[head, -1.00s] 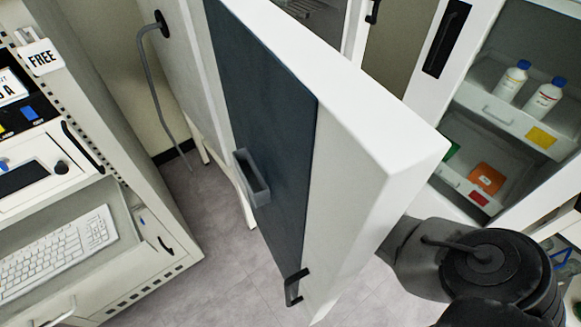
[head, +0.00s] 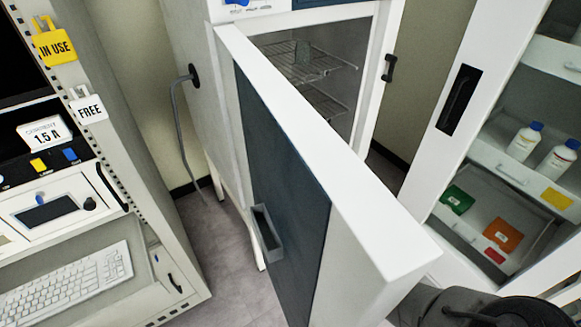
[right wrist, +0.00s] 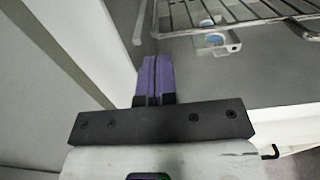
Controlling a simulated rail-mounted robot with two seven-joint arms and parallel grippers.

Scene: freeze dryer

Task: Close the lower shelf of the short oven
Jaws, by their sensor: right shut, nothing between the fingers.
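The short oven (head: 387,45) stands at the back centre of the head view. Its dark-faced door (head: 285,190) is swung open toward me. An upper wire shelf (head: 290,62) and a lower wire shelf (head: 322,100) show inside, partly hidden by the door. In the right wrist view a wire rack (right wrist: 245,18) spans the top right; I cannot tell which shelf it is. My right gripper (right wrist: 152,62) has its purple fingers shut and empty, below and left of the rack, apparently not touching it. The door hides this gripper in the head view. My left gripper is out of view.
A white piece with a blue disc (right wrist: 215,40) sits below the rack. In the head view, a cabinet with bottles (head: 525,142) is on the right, and a keyboard (head: 65,285) with equipment is on the left. The door's thick edge (head: 340,165) crosses the middle.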

